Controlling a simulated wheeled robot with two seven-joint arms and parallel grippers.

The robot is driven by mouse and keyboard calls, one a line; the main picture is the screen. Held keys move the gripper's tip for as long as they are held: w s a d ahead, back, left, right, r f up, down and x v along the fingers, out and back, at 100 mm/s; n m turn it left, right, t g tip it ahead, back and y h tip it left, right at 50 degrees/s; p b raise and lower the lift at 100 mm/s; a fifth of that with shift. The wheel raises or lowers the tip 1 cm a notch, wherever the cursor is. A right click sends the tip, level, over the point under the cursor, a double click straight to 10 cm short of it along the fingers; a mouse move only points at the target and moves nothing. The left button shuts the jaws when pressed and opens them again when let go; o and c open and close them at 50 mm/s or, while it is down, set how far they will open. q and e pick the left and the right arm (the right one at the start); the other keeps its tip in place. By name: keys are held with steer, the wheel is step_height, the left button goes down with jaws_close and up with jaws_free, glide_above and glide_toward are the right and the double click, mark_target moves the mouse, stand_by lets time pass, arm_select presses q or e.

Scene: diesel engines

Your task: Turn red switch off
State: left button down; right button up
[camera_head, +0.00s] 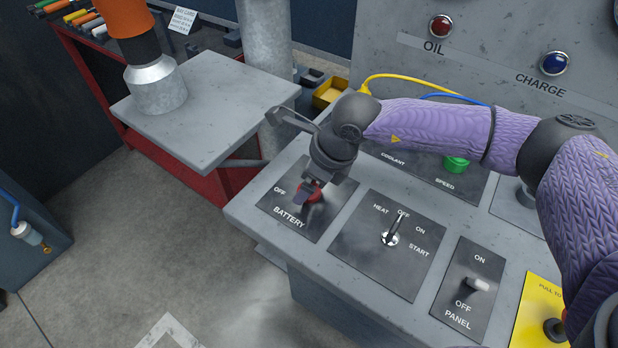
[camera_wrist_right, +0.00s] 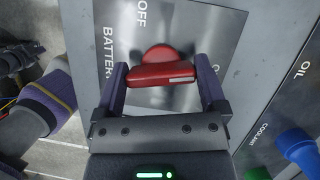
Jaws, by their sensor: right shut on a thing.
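The red switch (camera_head: 309,192) is the BATTERY switch on the dark plate (camera_head: 287,208) at the left end of the grey control panel. My right gripper (camera_head: 312,187) comes down over it and hides much of it in the head view. In the right wrist view the red handle (camera_wrist_right: 160,73) lies crosswise between the two fingers of my right gripper (camera_wrist_right: 161,84), which is shut on it. The OFF label shows beyond the handle to the left. Another label at the right is partly hidden by a finger. My left gripper is not in view.
The key switch (camera_head: 390,238) and the white PANEL toggle (camera_head: 477,285) stand to the right of the battery plate. A grey side table (camera_head: 215,110) stands at the left. Floor at the lower left is clear.

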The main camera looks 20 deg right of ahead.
steer(key=shift+f+n+b, duration=0.1)
steer(key=shift+n+b, duration=0.25)
steer(key=shift+n, duration=0.55)
steer(key=n+g+b, duration=0.1)
steer(key=n, duration=0.1)
steer(key=shift+n+y, duration=0.3)
steer(key=shift+y, duration=0.1)
steer(key=n+g+b, duration=0.2)
steer(key=n+b, duration=0.1)
steer(key=shift+n, duration=0.4)
steer(key=n+g+b, duration=0.1)
steer(key=n, duration=0.1)
steer(key=shift+n+b, duration=0.3)
steer(key=shift+b, duration=0.1)
steer(key=n+g+b, duration=0.1)
steer(key=n+b, duration=0.1)
steer(key=shift+n, duration=0.4)
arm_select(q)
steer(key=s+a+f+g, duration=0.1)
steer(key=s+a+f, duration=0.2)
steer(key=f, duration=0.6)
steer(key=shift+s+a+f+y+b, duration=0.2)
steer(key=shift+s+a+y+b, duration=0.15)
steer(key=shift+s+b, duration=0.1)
arm_select(e)
steer(key=shift+n+h, duration=0.4)
steer(key=shift+n, duration=0.3)
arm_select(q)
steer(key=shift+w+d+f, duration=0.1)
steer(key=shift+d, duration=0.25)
